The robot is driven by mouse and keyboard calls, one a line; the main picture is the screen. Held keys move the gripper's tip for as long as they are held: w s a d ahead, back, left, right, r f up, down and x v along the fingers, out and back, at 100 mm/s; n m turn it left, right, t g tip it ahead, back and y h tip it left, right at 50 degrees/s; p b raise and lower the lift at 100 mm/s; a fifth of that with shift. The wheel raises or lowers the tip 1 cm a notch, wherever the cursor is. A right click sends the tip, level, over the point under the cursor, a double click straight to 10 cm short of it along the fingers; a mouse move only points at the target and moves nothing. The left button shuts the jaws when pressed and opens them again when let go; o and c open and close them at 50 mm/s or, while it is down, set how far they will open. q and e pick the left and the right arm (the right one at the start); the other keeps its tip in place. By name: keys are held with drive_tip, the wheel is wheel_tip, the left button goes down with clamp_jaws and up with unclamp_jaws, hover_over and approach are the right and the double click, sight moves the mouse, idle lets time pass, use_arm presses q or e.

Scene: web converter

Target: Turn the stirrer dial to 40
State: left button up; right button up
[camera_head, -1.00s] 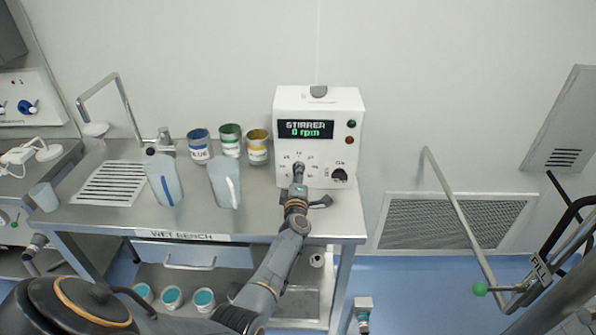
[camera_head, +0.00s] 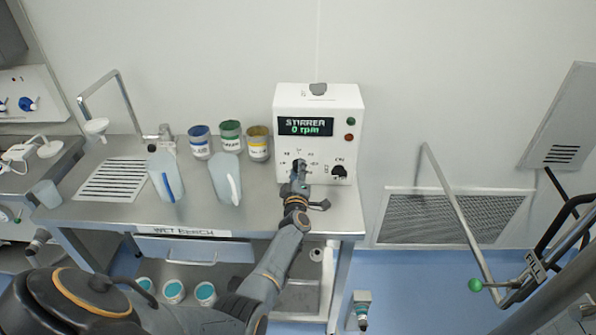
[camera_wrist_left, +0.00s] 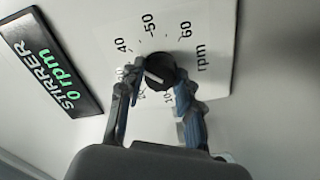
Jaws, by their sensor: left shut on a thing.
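The white stirrer unit (camera_head: 338,105) stands at the right end of the wet bench, its display (camera_head: 306,126) reading 0 rpm. Its black stirrer dial (camera_wrist_left: 160,71) shows in the left wrist view, ringed by numbers including 40, 50 and 60. A white line marks the dial, but which number it points to is hard to tell. My left gripper (camera_head: 298,166) is at the dial, largely hiding it in the head view. In the wrist view its fingers (camera_wrist_left: 152,95) are on both sides of the dial, shut on it. My right gripper is not in view.
A second black knob (camera_head: 339,171) sits just right of the dial. Blue, green and yellow-labelled cans (camera_head: 230,136) and two pitchers (camera_head: 225,179) stand left of the unit. A faucet (camera_head: 121,100) is farther left. A metal lever (camera_head: 462,215) stands at right.

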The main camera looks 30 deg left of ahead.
use_arm(q)
drive_tip(key=shift+r, duration=0.1)
drive_tip(key=o, duration=1.1)
drive_tip(key=shift+o, duration=0.2)
drive_tip(key=v, duration=0.7)
drive_tip(key=shift+s+d, duration=0.1)
drive_tip(key=shift+s, duration=0.05)
